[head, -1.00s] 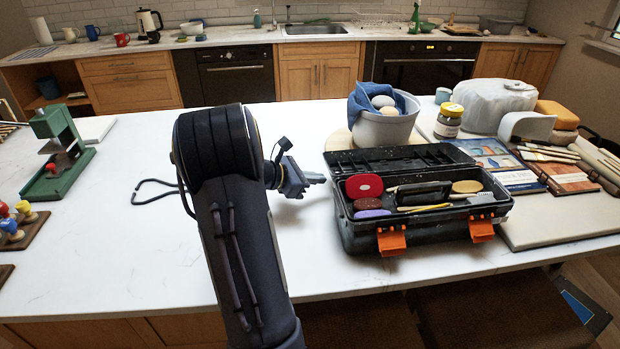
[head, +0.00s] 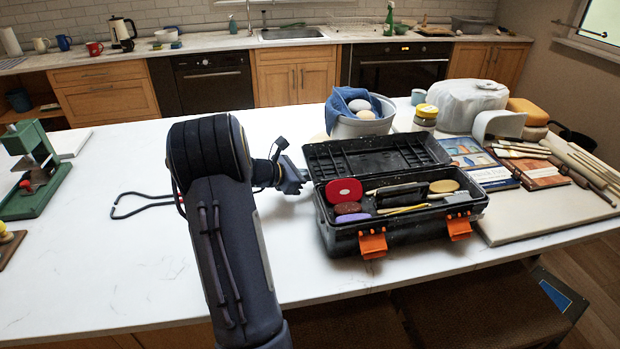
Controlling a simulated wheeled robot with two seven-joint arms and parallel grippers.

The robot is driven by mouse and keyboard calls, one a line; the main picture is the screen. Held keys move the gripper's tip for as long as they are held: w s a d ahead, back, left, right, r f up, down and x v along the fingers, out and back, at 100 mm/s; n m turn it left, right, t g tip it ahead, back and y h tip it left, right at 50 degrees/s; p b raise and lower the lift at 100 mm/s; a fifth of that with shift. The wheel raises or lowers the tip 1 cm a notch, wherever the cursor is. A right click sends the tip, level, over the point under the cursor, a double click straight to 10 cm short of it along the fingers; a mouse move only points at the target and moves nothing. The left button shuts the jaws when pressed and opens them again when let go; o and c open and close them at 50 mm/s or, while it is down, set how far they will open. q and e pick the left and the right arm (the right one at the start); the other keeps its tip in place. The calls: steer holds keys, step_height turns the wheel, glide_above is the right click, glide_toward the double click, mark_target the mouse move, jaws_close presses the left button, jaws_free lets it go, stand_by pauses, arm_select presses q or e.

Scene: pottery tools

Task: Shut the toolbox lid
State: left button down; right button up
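The black toolbox (head: 410,234) stands on the white counter with two orange latches on its front. Its lid (head: 375,155) is open, laid back behind the box with its hollow inner face showing. My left gripper (head: 303,176) is just left of the toolbox, near the hinge side and the lid's left end. I cannot tell whether it touches the lid, and its fingers are too small to read as open or shut. Nothing shows held in it. My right gripper is not in view.
Inside the box lie a red oval piece (head: 344,190), sponges and tools. Behind the lid stands a grey bucket (head: 362,124) with a blue cloth. Books (head: 478,163) and a board (head: 545,212) lie to the right.

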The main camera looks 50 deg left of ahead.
mark_target(309, 165)
arm_select(q)
steer(key=shift+w+a+r+p, duration=0.3)
steer(key=shift+a+r+p, duration=0.3)
steer(key=shift+r, duration=0.2)
step_height(309, 165, up, 2)
steer(key=shift+w+a+r+p, duration=0.1)
steer(key=shift+a+r+p, duration=0.05)
steer(key=shift+p, duration=0.9)
step_height(309, 165, up, 2)
steer(key=shift+r+p, duration=0.1)
steer(key=shift+p, duration=0.9)
step_height(309, 165, up, 2)
steer(key=shift+r+p, duration=0.1)
steer(key=shift+p, duration=0.75)
step_height(309, 165, up, 3)
steer(key=shift+p, duration=1.1)
steer(key=s+d+r+p, duration=0.1)
steer(key=s+d+r, duration=0.4)
steer(key=d, duration=0.5)
steer(key=shift+d+r, duration=0.15)
steer(key=shift+d, duration=0.1)
steer(key=shift+s, duration=0.1)
